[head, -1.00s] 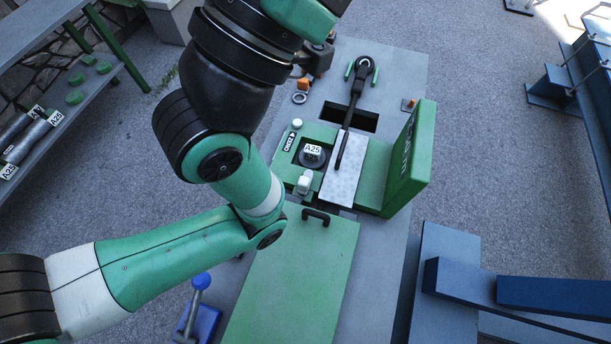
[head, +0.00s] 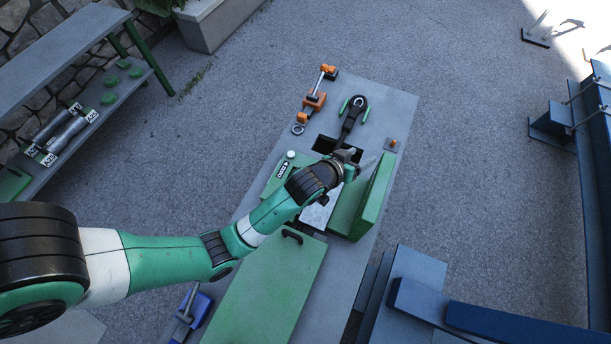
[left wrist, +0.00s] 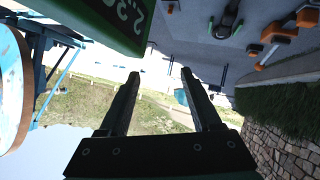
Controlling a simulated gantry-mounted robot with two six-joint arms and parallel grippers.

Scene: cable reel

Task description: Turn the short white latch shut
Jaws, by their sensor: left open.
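The short white latch does not show now; my left arm covers the part of the green housing (head: 272,183) where a small white fitting stood earlier. A white round knob (head: 291,154) shows at the housing's far left corner. My left gripper (head: 358,160) is over the far side of the housing, beside the upright green lid (head: 374,200). In the left wrist view, the gripper (left wrist: 160,77) has its two fingers apart with nothing between them. The lid (left wrist: 112,22) is close by at the top left. My right gripper is not in view.
A black lever (head: 352,118) stands at the bench's far end, with an orange tool (head: 314,98) to its left. A flat green cover (head: 268,280) with a dark handle lies in front. Blue beams (head: 490,318) are at the lower right.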

